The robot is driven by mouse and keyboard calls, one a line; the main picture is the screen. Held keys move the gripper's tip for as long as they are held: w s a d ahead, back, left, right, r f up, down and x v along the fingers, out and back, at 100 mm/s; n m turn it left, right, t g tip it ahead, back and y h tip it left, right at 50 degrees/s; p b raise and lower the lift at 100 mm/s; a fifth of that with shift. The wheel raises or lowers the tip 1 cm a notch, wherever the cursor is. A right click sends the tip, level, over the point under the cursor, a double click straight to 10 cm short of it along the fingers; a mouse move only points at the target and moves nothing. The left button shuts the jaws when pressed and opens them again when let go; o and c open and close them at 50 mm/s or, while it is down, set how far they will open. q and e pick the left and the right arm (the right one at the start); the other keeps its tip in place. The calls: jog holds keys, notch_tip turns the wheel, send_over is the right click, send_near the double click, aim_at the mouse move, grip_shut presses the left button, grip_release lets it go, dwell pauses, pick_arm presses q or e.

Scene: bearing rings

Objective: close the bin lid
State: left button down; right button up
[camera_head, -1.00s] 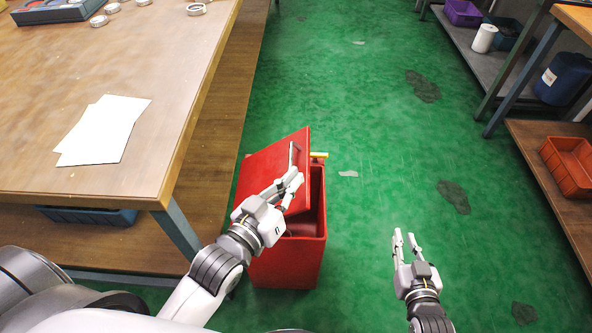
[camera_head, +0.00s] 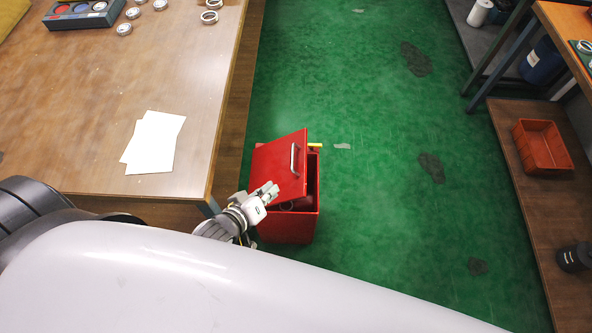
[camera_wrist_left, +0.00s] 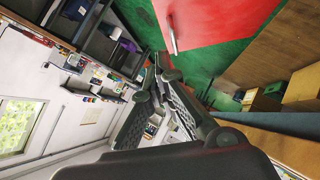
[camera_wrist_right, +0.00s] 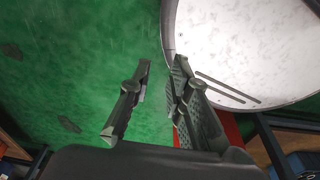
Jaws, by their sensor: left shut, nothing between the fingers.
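The red bin (camera_head: 288,228) stands on the green floor beside the workbench. Its red lid (camera_head: 272,165) is tilted and partly open, with the dark inside showing at the right and front. A metal handle (camera_head: 294,160) is on the lid. My left gripper (camera_head: 273,189) is shut and empty at the lid's lower front edge; I cannot tell whether it touches. The left wrist view shows the lid (camera_wrist_left: 210,20) and handle (camera_wrist_left: 172,36) beyond the fingers. My right gripper (camera_wrist_right: 162,64) is open and empty, outside the head view.
The wooden workbench (camera_head: 90,130) is close at the left, with white sheets (camera_head: 155,143), several rings and a tray (camera_head: 82,12) on it. A shelf with an orange crate (camera_head: 541,146) stands at the right. The floor between is clear.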

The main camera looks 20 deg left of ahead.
pick_arm(q)
send_near(304, 176)
jog(key=w, duration=0.2)
jog(key=w+a, duration=0.1)
jog(key=shift+w+a+r, duration=0.1)
jog(key=shift+w+r, duration=0.2)
jog(key=shift+d+f, duration=0.7)
jog(key=shift+f, duration=0.25)
jog(key=shift+w+d+f, duration=0.1)
jog(key=shift+d+f, duration=0.35)
jog(key=shift+f, duration=0.1)
pick_arm(e)
jog(key=shift+s+d+r, duration=0.1)
jog(key=shift+s+r, duration=0.05)
jog(key=shift+s, duration=0.25)
jog(key=shift+s+d+r, duration=0.1)
jog(key=shift+s, duration=0.3)
